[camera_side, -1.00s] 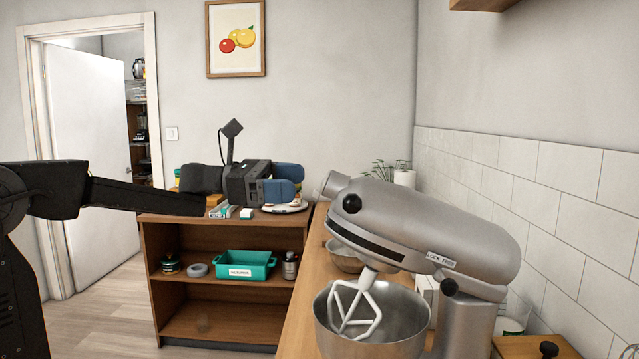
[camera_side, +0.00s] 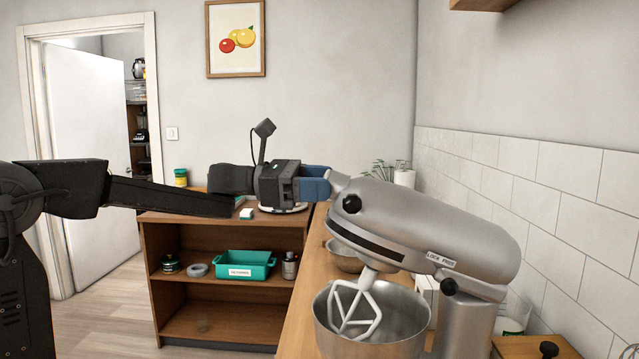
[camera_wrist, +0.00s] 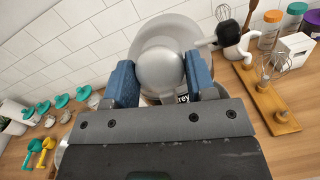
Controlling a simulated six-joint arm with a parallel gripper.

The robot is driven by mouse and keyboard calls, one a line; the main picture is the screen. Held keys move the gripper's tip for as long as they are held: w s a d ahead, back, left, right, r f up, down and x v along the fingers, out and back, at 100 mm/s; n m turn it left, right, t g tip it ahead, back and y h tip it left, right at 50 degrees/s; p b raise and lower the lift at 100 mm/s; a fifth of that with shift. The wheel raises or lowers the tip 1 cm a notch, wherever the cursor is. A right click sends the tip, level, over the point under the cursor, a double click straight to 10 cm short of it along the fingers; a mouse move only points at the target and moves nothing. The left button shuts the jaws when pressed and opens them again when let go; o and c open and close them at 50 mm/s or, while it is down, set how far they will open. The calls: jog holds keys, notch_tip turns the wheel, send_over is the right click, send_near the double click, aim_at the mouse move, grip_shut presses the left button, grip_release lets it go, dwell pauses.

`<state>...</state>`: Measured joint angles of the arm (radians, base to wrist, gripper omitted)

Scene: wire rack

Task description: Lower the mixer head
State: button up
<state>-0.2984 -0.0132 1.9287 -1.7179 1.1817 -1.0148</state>
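The silver stand mixer stands on the counter at the right of the side view. Its mixer head (camera_side: 435,225) is tilted up, nose toward the upper left, with a white beater (camera_side: 355,310) hanging above and partly inside the steel bowl (camera_side: 400,320). My gripper (camera_side: 317,185) has blue fingers and is level with the raised nose, at its left. In the wrist view my gripper (camera_wrist: 160,82) is open, with a rounded silver form between its fingers that looks like the head's front. I cannot tell whether the fingers touch it.
A smaller bowl (camera_side: 345,255) stands behind the mixer. A wooden shelf unit (camera_side: 225,220) holding a teal tray (camera_side: 245,264) is below my arm. The wrist view shows a wooden board (camera_wrist: 265,100), jars and teal utensils on the counter. A tiled wall is at the right.

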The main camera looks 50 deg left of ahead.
jog(key=c, duration=0.8)
jog(key=shift+o, duration=0.2)
jog(key=shift+t+h, duration=0.5)
jog(key=f, duration=0.1)
jog(key=s+a+f, duration=0.1)
jog(key=f, duration=0.2)
jog(key=shift+s+a, duration=0.3)
jog(key=o, duration=1.3)
jog(key=shift+r, duration=0.1)
jog(key=shift+c, duration=0.2)
jog(key=v, duration=1.4)
jog(key=shift+w, duration=0.1)
